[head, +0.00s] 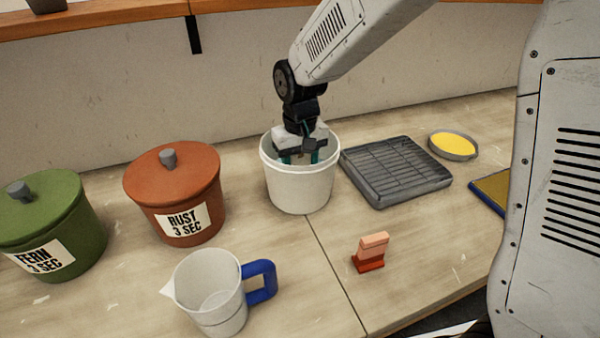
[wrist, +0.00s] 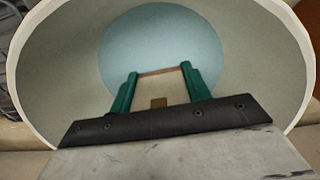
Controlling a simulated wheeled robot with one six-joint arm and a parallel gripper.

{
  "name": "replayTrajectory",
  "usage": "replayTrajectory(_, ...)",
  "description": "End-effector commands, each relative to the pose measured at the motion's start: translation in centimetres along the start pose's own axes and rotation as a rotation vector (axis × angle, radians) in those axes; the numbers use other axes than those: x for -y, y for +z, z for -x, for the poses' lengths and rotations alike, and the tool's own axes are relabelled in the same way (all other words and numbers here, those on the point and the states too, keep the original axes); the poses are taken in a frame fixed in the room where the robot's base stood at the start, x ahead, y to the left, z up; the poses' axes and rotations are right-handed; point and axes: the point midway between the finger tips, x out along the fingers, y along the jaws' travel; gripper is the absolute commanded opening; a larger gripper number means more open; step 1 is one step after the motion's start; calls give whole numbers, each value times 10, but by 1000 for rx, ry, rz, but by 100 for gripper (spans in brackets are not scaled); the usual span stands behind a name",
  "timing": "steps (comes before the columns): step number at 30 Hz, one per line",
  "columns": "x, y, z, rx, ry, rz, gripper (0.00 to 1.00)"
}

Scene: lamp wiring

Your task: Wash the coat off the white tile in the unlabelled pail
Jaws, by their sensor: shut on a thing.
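The unlabelled white pail (head: 300,190) stands upright on the table, its mouth open. My gripper (head: 300,158) reaches down into it from above. In the wrist view the pail's pale inner wall (wrist: 60,70) surrounds my gripper (wrist: 159,71), and pale blue water (wrist: 160,35) shows at the bottom. The green fingers are shut on a thin flat piece, which I take to be the tile (wrist: 158,86), with a brownish edge across the fingertips. Its coat colour and how deep it sits in the water are unclear. In the head view the pail and gripper hide the tile.
A rust-coloured lidded pot (head: 175,190) and a green fern pot (head: 50,225) stand left. A jug (head: 212,290) with a blue handle is in front. A dark wire rack (head: 395,170) lies right of the pail, near a yellow dish (head: 453,145). A small orange-red block (head: 371,250) stands front right.

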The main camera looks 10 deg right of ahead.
Motion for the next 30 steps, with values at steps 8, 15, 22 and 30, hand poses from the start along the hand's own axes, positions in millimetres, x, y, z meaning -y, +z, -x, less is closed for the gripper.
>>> replayTrajectory(8,0,-1,29,-3,0,0,23)
replayTrajectory(15,0,-1,53,-3,0,0,23)
replayTrajectory(22,0,-1,76,-4,0,0,23)
replayTrajectory(30,0,-1,103,-4,0,0,23)
